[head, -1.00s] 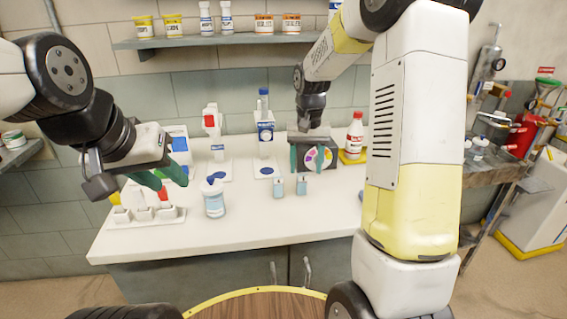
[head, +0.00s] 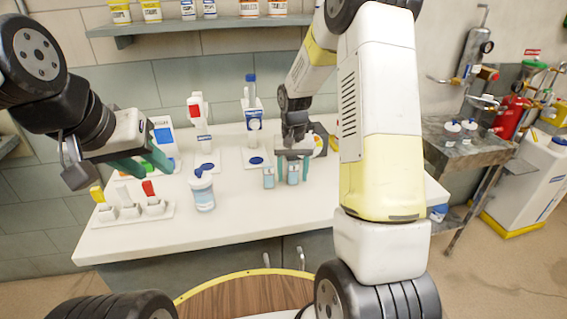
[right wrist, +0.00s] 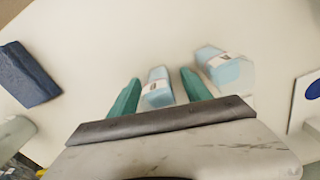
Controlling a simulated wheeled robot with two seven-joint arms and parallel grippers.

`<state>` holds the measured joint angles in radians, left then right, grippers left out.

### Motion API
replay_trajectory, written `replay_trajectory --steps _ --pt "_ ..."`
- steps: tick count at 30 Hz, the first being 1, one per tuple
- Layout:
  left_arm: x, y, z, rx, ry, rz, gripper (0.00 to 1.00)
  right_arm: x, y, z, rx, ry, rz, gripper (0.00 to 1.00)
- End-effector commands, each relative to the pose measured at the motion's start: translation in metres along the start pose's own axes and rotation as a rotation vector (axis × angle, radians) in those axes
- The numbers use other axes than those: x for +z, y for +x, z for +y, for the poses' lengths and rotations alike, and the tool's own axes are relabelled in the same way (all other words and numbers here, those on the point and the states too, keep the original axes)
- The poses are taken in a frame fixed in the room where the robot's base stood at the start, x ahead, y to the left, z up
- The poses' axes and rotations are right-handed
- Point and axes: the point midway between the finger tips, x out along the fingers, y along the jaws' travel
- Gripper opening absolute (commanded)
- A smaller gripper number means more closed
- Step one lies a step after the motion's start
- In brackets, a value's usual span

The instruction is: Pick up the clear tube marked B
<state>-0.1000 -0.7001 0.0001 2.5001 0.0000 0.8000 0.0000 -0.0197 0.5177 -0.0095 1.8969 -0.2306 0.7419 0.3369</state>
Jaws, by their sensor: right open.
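Two small clear, bluish tubes stand side by side on the white bench, a left one (head: 268,178) and a right one (head: 293,174). Their labels are too small to read, so I cannot tell which is B. My right gripper (head: 292,161) is open, pointing down just above the right tube. In the right wrist view, that tube (right wrist: 158,88) shows between the green fingers of the gripper (right wrist: 160,90), with gaps at its sides. The other tube (right wrist: 224,66) stands outside the fingers. My left gripper (head: 141,164) looks open and empty over the bench's left part.
A white rack with coloured pieces (head: 130,210) is at the bench's left. Stands with blue discs (head: 254,160) are behind the tubes. A shelf (head: 190,26) hangs above. The bench front is clear.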

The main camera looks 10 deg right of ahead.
Motion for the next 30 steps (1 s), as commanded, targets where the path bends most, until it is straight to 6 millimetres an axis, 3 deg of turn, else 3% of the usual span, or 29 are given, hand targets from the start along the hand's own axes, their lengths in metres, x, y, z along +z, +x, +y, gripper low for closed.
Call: replay_trajectory --steps 4,12,23,30 --pt "0.000 0.000 0.000 0.000 0.000 0.000 0.36 0.000 0.000 0.000 0.000 0.000 0.000 0.53" --pt "0.000 0.000 0.000 0.000 0.000 0.000 0.36 0.000 -0.001 0.000 0.000 0.000 0.000 0.00" --pt "0.000 0.000 0.000 0.000 0.000 0.000 0.36 0.000 -0.003 0.000 0.000 0.000 0.001 0.00" --pt "0.000 0.000 0.000 0.000 0.000 0.000 0.36 -0.001 -0.024 0.000 0.000 0.000 0.004 0.00"
